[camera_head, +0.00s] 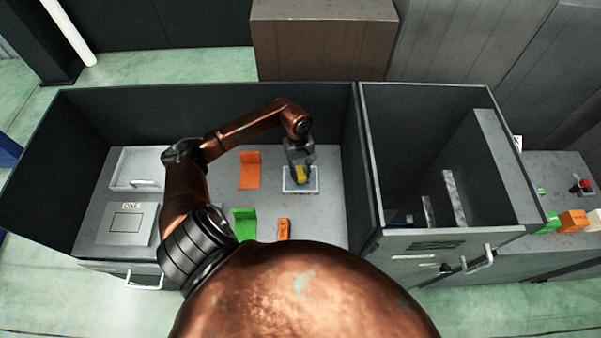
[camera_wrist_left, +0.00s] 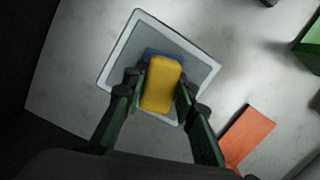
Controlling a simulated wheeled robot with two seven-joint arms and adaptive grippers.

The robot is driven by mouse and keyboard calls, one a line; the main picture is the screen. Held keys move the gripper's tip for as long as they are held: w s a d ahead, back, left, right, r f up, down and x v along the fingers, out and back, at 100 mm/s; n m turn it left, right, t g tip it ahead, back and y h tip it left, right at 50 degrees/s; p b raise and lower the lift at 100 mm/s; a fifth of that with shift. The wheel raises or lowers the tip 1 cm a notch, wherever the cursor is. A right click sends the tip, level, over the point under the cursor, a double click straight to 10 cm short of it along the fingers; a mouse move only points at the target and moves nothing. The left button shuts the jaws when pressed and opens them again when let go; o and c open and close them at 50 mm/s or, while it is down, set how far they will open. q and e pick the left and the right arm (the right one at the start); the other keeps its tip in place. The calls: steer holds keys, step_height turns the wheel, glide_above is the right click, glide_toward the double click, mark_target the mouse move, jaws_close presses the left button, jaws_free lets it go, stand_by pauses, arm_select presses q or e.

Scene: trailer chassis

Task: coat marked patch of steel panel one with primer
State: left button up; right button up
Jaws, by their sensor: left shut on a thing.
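Steel panel one (camera_head: 106,230), a grey plate labelled ONE, lies on the left of the workbench. Its marked patch (camera_head: 126,222) is a square outline, plain grey inside. My left gripper (camera_head: 301,172) is shut on a yellow block-like tool (camera_wrist_left: 162,84), whose yellow body (camera_head: 301,174) also shows in the head view. A blue part (camera_wrist_left: 150,53) shows at the tool's far edge. The tool is over a shallow light-rimmed tray (camera_head: 315,190) with a grey inside, whose rim also shows in the wrist view (camera_wrist_left: 108,72). I cannot tell if it touches the tray. My right gripper is out of view.
An orange bracket (camera_head: 250,172), a green bracket (camera_head: 243,222) and a small orange block (camera_head: 284,229) sit between panel and tray. Dark walls (camera_head: 215,104) bound the back and left; a tall cabinet (camera_head: 425,245) stands right.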

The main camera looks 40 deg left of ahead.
mark_target(301, 172)
arm_select(q)
steer(key=shift+s+f, duration=0.1)
steer(key=shift+r+p, duration=0.35)
steer(key=shift+r, duration=0.5)
steer(key=shift+r+p, duration=0.85)
steer(key=shift+r, duration=1.85)
